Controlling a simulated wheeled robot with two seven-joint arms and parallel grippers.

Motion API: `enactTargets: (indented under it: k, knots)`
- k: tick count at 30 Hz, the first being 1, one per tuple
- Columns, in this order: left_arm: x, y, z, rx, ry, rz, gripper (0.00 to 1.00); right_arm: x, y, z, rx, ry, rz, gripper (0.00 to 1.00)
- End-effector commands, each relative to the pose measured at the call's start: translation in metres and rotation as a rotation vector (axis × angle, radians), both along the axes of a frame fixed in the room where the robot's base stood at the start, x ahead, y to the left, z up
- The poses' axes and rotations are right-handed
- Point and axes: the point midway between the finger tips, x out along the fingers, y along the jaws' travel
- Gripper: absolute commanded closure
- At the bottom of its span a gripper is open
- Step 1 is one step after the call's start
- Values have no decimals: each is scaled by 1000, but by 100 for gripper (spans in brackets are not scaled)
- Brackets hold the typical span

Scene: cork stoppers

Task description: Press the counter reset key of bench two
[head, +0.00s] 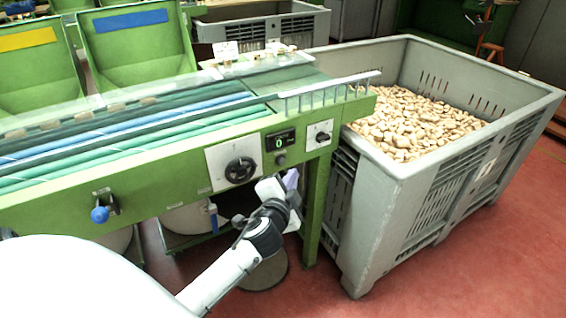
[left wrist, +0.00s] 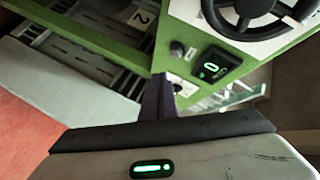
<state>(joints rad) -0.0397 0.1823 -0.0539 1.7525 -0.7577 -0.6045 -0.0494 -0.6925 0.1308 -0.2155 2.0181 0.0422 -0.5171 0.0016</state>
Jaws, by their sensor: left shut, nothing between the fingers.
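The green bench carries a black counter display (head: 280,140) with a green 0. A small dark round key (head: 280,160) sits just below it on the front panel. In the left wrist view the display (left wrist: 217,66) also reads 0, and the key (left wrist: 177,50) stands beside it, uncovered. My left gripper (head: 291,180) is below and slightly right of the key in the head view, in front of the bench. Its fingers (left wrist: 158,95) are shut and empty, and look apart from the key. My right gripper is not in view.
A large dark dial (head: 240,169) is left of the display and a small rotary switch (head: 320,132) is right of it. A blue knob (head: 99,214) sticks out farther left. A grey crate (head: 385,190) full of corks stands right of the bench.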

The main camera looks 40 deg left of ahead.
Motion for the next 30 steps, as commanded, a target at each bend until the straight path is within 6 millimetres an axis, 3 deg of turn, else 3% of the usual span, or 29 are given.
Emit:
enactTargets:
  k: [9,30]
  knots:
    - [-10,-24,0,0,0,0,100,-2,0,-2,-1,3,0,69]
    - [-10,-24,0,0,0,0,100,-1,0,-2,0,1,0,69]
